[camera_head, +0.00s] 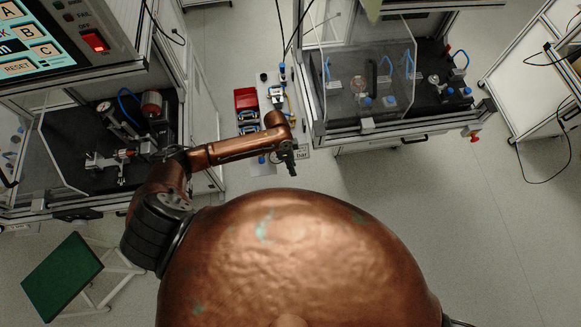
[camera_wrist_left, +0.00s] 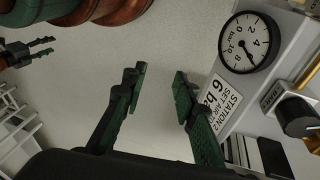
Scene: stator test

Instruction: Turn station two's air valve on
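A grey air panel (camera_wrist_left: 250,95) with a white label (camera_wrist_left: 222,103) reading "STATION 2 SET AIR 6 bar" fills the right of the left wrist view. A round gauge (camera_wrist_left: 249,42) sits above the label. A black knob (camera_wrist_left: 297,115) and brass fittings (camera_wrist_left: 312,66) show at the right edge; I cannot tell which part is the valve. My left gripper (camera_wrist_left: 161,79) is open and empty, its right fingertip close beside the label. In the head view it (camera_head: 290,160) hangs beside the panel's front. My right gripper (camera_wrist_left: 49,46) shows empty, its fingers apart.
A clear-guarded bench (camera_head: 370,95) stands right of the panel, another station (camera_head: 75,150) stands left. A red bin (camera_head: 246,98) sits near the panel. A green-topped stool (camera_head: 62,277) is at lower left. The floor (camera_head: 400,200) at right is free.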

